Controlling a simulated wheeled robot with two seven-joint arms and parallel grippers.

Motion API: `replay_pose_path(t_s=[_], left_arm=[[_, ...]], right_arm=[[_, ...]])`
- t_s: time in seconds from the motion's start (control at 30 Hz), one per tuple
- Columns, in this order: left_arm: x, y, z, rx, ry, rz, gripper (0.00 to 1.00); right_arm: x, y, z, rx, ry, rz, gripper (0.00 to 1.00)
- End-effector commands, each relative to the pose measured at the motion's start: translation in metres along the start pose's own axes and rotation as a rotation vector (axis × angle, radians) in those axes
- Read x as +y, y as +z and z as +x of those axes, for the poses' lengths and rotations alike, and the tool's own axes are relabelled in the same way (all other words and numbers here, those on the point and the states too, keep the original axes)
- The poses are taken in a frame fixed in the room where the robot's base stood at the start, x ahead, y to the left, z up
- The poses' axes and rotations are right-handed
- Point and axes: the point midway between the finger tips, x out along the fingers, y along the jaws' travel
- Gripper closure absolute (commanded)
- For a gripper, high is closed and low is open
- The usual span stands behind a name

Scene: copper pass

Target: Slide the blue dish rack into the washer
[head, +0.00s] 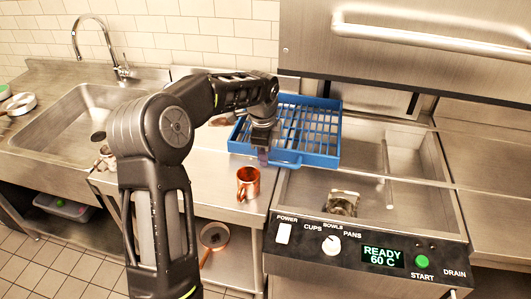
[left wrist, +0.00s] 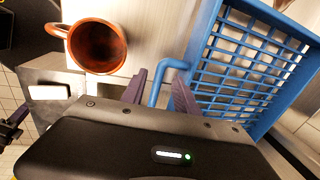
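The blue dish rack (head: 330,130) is an empty grid tray. It lies across the seam between the steel counter (head: 205,180) and the washer (head: 425,170), its right part over the washer's left side. The washer's hood (head: 400,50) is raised. My left gripper (head: 263,155) is at the rack's front left, by its handle. In the left wrist view, the fingers (left wrist: 160,88) stand apart on either side of the blue handle (left wrist: 163,75), with a gap showing. The rack (left wrist: 250,70) extends to the right there.
A shiny metal piece (head: 342,203) sits in the washer's basin. The sink (head: 80,120) is at left. A copper pan (head: 214,237) lies below.

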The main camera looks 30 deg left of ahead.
Motion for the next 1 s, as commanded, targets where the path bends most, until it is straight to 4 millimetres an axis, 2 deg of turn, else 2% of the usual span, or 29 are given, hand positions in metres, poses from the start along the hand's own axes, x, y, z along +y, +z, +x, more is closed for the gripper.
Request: replay_pose_path(t_s=[0.03, 0.7, 1.0], left_arm=[[-0.001, 0.000, -0.007, 0.000, -0.001, 0.000, 0.64], [-0.001, 0.000, -0.058, 0.000, 0.000, 0.000, 0.64], [0.000, 0.000, -0.066, 0.000, 0.000, 0.001, 0.64]], right_arm=[[-0.002, 0.000, -0.005, 0.000, 0.000, 0.000, 0.59], [-0.013, 0.001, -0.035, 0.000, 0.000, 0.000, 0.59], [-0.014, 0.001, -0.039, 0.000, 0.000, 0.000, 0.59]])
